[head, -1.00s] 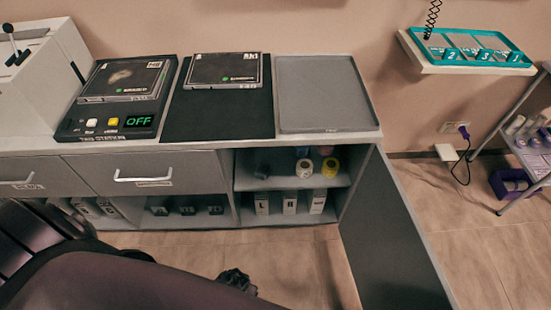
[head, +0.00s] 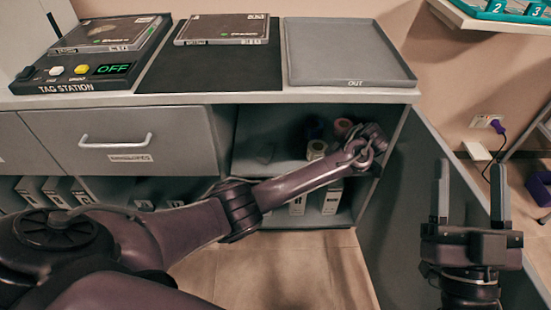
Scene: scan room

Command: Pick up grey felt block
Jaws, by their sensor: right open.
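My right gripper (head: 470,195) is at the lower right, in front of the open cabinet door. Its two fingers point up and stand wide apart with nothing between them. It is well to the right of the block. Another arm of mine crosses from the lower left in front of the shelves; no jaws can be made out on it.
Rolls (head: 316,150) stand on the upper shelf, partly behind my arm. White boxes (head: 332,197) stand below. The open door (head: 405,210) juts forward on the right. On the counter are a tag station (head: 90,65) reading OFF, a dark mat (head: 215,72) and a grey OUT tray (head: 350,75).

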